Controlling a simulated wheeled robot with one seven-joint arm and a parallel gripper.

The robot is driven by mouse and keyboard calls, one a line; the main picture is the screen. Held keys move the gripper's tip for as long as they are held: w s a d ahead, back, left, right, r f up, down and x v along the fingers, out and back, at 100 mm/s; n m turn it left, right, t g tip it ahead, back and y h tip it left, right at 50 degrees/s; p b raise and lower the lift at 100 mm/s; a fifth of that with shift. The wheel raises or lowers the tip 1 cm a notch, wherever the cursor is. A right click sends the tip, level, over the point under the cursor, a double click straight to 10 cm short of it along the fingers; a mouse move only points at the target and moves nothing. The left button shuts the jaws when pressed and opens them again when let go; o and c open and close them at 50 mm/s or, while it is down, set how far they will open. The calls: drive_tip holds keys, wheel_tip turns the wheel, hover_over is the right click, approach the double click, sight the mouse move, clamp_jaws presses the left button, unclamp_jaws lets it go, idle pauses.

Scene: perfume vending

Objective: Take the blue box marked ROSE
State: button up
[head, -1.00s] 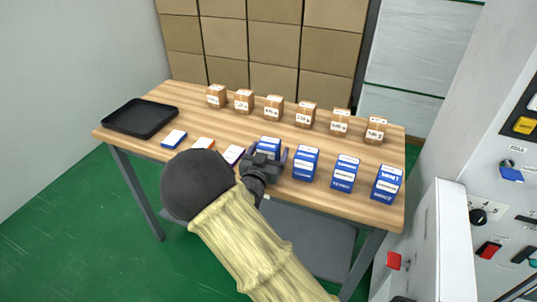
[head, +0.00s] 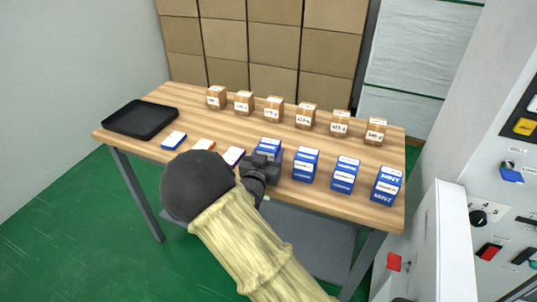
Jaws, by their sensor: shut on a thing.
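Several upright blue boxes with white labels stand in a row along the front of the wooden table. The leftmost blue box (head: 268,147) is at my gripper (head: 263,163). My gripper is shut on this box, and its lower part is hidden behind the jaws. Its label is too small to read. To its right stand a second blue box (head: 305,164), a third (head: 344,174) and a fourth (head: 386,185). The fourth reads MINT; I cannot read the others, so I cannot tell which is marked ROSE.
A black tray (head: 118,131) lies at the table's left end. Flat packs, including a blue one (head: 173,140), lie left of my gripper. Several small brown boxes (head: 307,115) line the back. A control panel (head: 487,215) stands at the right.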

drive_tip(key=shift+r, duration=0.1)
drive_tip(key=v, duration=1.8)
drive_tip(key=shift+p, duration=0.35)
drive_tip(key=shift+w+d+r+p, duration=0.1)
drive_tip(key=shift+d+r+p, duration=0.1)
drive_tip(key=shift+p, duration=0.25)
